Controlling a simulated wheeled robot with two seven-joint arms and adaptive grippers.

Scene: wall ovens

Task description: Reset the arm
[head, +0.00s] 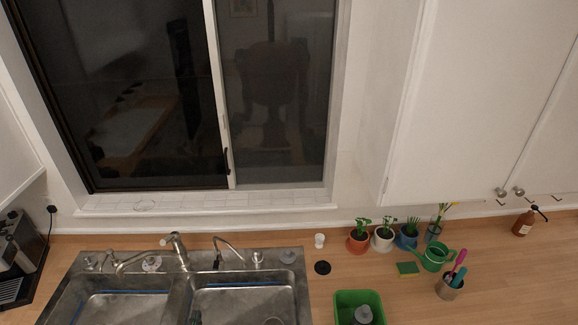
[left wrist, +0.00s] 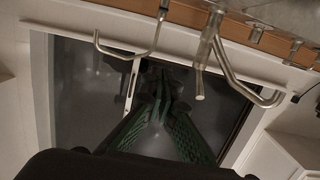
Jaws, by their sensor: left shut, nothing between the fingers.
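My left gripper (left wrist: 161,84) shows in the left wrist view, its two green-sided fingers drawn together at the tips with nothing between them. It points toward the dark window, with the sink taps at the top of that upside-down view. In the head view, a small dark shape at the bottom edge over the sink may be its tip; the rest of the left arm is out of frame. My right gripper is in neither view.
The double steel sink (head: 232,262) has a faucet (head: 177,250), also in the left wrist view (left wrist: 203,55). Right of it are a green tub (head: 345,295), potted plants (head: 383,240), a green watering can (head: 435,258) and a utensil cup (head: 449,288). Bare counter (head: 520,290) lies at right.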

